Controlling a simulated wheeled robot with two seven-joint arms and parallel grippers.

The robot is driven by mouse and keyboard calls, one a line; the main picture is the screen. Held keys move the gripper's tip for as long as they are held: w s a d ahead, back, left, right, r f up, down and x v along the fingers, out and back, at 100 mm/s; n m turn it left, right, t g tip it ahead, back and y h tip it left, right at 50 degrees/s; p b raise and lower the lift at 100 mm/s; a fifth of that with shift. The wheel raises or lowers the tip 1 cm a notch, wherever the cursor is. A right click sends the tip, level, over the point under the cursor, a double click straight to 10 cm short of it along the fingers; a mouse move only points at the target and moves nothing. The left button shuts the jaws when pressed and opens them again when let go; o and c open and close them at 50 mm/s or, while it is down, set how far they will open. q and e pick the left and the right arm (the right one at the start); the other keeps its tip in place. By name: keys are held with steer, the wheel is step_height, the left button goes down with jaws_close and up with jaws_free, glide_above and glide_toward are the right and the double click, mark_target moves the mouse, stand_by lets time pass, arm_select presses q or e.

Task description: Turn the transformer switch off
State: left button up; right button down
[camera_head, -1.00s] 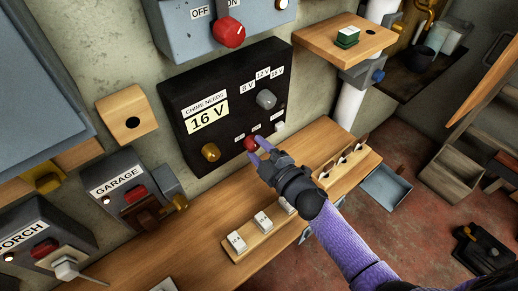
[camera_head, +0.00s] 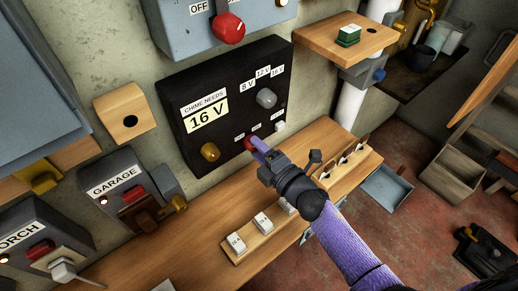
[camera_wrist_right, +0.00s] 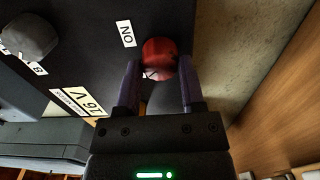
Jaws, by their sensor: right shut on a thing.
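The black transformer box (camera_head: 210,90) is on the wall, with a card reading "CHIME NEEDS 16 V". Its red switch knob (camera_head: 248,143) is low on the front, mostly hidden by my fingers. My right gripper (camera_head: 257,147) is shut on this knob. In the right wrist view, the red knob (camera_wrist_right: 160,58) is between the two purple fingertips, beside a label reading "ON" (camera_wrist_right: 126,34). The knob's exact pointing direction is hard to read. A grey selector knob (camera_head: 266,98) sits higher, below 8 V, 12 V and 16 V labels. My left gripper is not in view.
A grey box with a red knob (camera_head: 229,27) and an OFF label is above. GARAGE (camera_head: 128,190) and PORCH (camera_head: 38,240) boxes are at left. A wooden bench (camera_head: 200,235) with white blocks runs below. A shelf (camera_head: 330,42) is at upper right.

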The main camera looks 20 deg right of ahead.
steer(key=shift+f, duration=0.1)
steer(key=c, duration=0.7)
jaws_free()
steer(key=o, duration=0.5)
arm_select(q)
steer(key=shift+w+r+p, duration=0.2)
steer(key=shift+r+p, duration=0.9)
steer(key=shift+p, duration=0.05)
arm_select(e)
steer(key=v, duration=1)
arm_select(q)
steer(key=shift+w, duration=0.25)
